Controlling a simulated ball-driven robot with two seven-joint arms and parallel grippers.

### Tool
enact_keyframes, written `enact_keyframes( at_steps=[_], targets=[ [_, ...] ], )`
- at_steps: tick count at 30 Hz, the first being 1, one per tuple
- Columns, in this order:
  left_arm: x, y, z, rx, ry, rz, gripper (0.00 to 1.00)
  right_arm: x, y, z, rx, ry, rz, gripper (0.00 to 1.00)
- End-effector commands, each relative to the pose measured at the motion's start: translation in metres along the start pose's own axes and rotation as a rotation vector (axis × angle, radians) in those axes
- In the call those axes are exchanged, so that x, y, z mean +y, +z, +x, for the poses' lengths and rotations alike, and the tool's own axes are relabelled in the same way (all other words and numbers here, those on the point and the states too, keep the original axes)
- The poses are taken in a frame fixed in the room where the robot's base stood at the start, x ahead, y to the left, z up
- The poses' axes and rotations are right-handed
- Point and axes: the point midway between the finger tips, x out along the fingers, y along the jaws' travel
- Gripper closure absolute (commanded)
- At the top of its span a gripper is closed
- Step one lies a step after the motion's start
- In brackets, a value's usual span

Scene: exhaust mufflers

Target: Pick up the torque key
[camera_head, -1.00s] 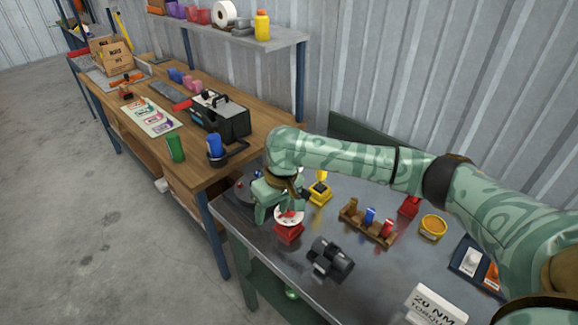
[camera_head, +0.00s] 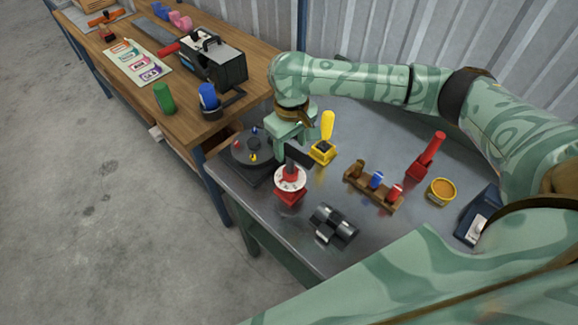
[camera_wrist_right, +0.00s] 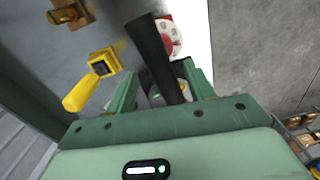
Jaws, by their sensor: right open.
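I cannot tell for sure which thing is the torque key. A black handle (camera_wrist_right: 153,55) stands at a red block with a white dial (camera_head: 290,184). The dial also shows in the right wrist view (camera_wrist_right: 169,37). My right gripper (camera_head: 297,150) is above the dial block on the grey metal bench. In the right wrist view my right gripper (camera_wrist_right: 160,80) is open, with the black handle between its fingers. I cannot tell whether they touch it. A yellow-handled piece (camera_head: 323,145) and a red-handled piece (camera_head: 427,157) stand in small blocks. My left gripper is not in view.
A round dark plate with coloured pegs (camera_head: 254,150) is left of the dial block. A black-and-silver cylinder piece (camera_head: 334,224), a wooden rack with coloured pieces (camera_head: 373,188) and a yellow tin (camera_head: 441,191) lie right. A wooden bench (camera_head: 130,25) adjoins at the left.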

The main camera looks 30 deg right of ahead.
Motion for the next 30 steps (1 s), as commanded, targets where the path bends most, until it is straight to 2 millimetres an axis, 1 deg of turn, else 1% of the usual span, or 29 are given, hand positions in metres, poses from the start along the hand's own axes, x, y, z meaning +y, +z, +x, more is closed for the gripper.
enact_keyframes(
  at_steps=[1, 4, 7, 9, 12, 18, 19, 20, 21, 24, 30],
  targets=[
    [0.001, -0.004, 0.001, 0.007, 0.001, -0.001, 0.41, -0.001, 0.0, 0.003, 0.0, -0.001, 0.0, 0.47],
    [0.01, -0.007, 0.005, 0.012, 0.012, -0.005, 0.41, -0.002, 0.0, 0.012, -0.001, -0.002, -0.001, 0.47],
    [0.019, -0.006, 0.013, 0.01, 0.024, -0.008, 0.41, -0.004, 0.0, 0.029, -0.003, -0.001, -0.002, 0.47],
    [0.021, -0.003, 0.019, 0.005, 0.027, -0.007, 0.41, -0.005, 0.0, 0.042, -0.003, -0.001, -0.002, 0.47],
    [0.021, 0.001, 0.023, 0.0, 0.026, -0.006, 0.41, -0.004, 0.0, 0.053, -0.002, -0.001, -0.001, 0.47],
    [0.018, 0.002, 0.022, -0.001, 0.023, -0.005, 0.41, -0.004, -0.001, 0.052, 0.001, 0.001, -0.003, 0.47],
    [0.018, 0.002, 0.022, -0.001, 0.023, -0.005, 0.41, -0.004, -0.001, 0.052, 0.001, 0.001, -0.003, 0.5],
    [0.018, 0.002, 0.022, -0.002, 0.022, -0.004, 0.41, -0.004, -0.001, 0.052, 0.001, 0.001, -0.003, 0.58],
    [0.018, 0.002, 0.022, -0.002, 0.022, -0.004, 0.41, -0.004, 0.0, 0.052, 0.001, 0.001, -0.003, 0.69],
    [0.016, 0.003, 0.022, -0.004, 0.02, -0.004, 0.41, -0.004, 0.0, 0.052, 0.001, 0.001, -0.002, 0.95],
    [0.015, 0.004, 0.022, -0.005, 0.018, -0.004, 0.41, -0.004, -0.001, 0.052, 0.002, 0.0, -0.002, 0.95]
  ],
)
